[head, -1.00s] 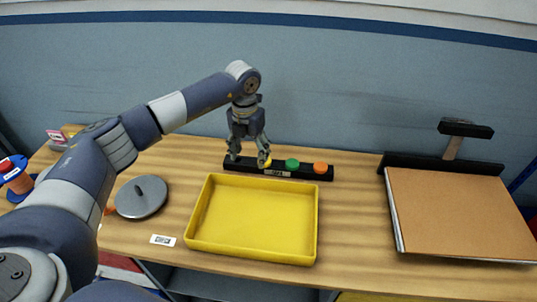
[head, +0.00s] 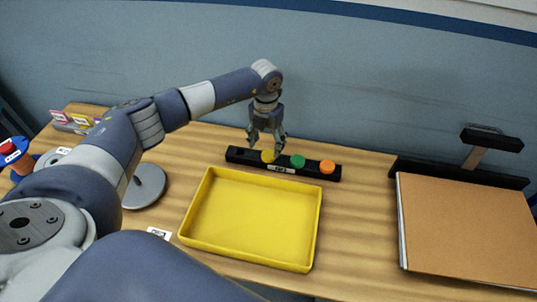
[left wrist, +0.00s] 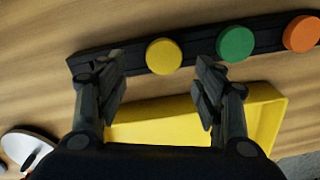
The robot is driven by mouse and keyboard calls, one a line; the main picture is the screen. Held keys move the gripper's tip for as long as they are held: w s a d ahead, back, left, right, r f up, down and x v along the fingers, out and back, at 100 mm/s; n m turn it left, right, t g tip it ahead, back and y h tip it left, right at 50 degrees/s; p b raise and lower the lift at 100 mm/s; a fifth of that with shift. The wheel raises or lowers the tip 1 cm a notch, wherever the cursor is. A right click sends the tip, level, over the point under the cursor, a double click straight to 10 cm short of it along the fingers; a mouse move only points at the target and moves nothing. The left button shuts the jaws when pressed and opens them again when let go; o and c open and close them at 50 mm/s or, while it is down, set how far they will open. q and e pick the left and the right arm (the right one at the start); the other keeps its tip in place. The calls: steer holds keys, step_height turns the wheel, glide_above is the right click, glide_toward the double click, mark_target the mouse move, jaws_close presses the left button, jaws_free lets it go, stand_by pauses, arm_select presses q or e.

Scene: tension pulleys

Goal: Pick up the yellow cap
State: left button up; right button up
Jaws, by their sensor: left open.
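The yellow cap (head: 267,156) sits on a black holder strip (head: 240,155) toward the back of the table, left of a green cap (head: 298,161) and an orange cap (head: 327,166). My left gripper (head: 266,148) is open and empty, just above the yellow cap in the head view. In the left wrist view the yellow cap (left wrist: 164,56) lies ahead of the gap between the open fingers (left wrist: 160,85), with nothing between them. The green cap (left wrist: 236,43) is just beyond the right finger. My right gripper is not in view.
A yellow tray (head: 250,264) stands in front of the strip. A grey disc (head: 147,188) lies to the left, partly behind my arm. A brown board (head: 465,220) and a hammer-like tool (head: 475,157) are at the right. Bare table lies between tray and board.

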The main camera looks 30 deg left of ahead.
mark_target(268, 156)
arm_select(q)
steer(key=f, duration=0.1)
steer(key=f+p, duration=0.1)
steer(key=f, duration=0.1)
steer(key=shift+s+d+f, duration=0.1)
steer(key=shift+d+f, duration=0.2)
steer(key=shift+f, duration=0.5)
steer(key=shift+c, duration=0.2)
steer(key=c, duration=0.9)
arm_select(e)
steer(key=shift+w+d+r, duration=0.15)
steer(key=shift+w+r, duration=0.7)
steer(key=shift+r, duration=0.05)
arm_select(q)
steer(key=shift+r, duration=0.1)
